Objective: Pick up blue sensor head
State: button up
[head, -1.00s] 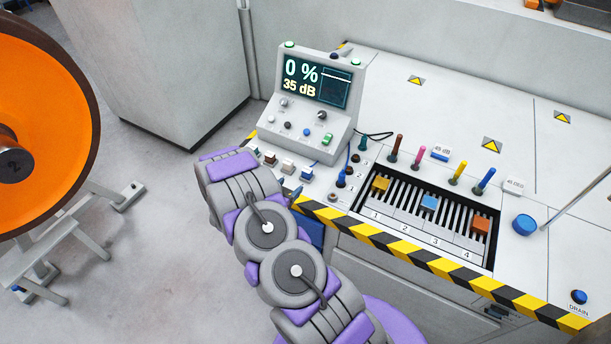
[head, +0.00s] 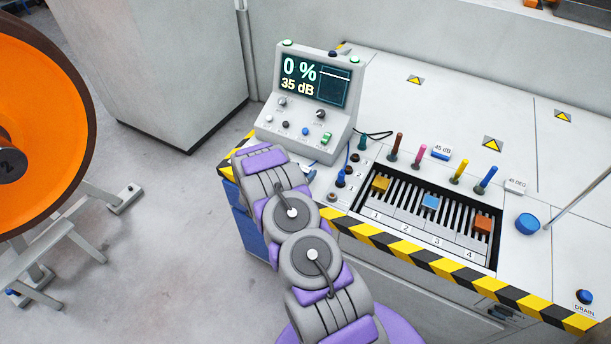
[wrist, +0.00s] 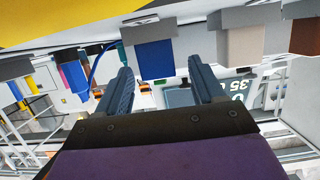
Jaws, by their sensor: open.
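The blue sensor head (wrist: 155,60) has a grey upper block in the wrist view. It shows between the two fingers of my gripper (wrist: 159,72), closer to the left finger. The fingers are apart and empty. I cannot tell how far beyond the fingertips it stands. In the head view only a small part of the blue sensor head (head: 309,172) shows at the console's front left, beside my arm. My fingers are hidden there behind my arm links.
A grey-white sensor head (wrist: 240,46) and a brown one (wrist: 305,37) stand right of it in the wrist view. In the head view the display unit (head: 308,100) rises behind. Slider slots (head: 425,215) lie to the right. An orange wheel (head: 45,120) stands at left.

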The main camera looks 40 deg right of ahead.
jog(key=shift+d, duration=0.25)
jog(key=shift+c, duration=0.5)
jog(key=c, duration=1)
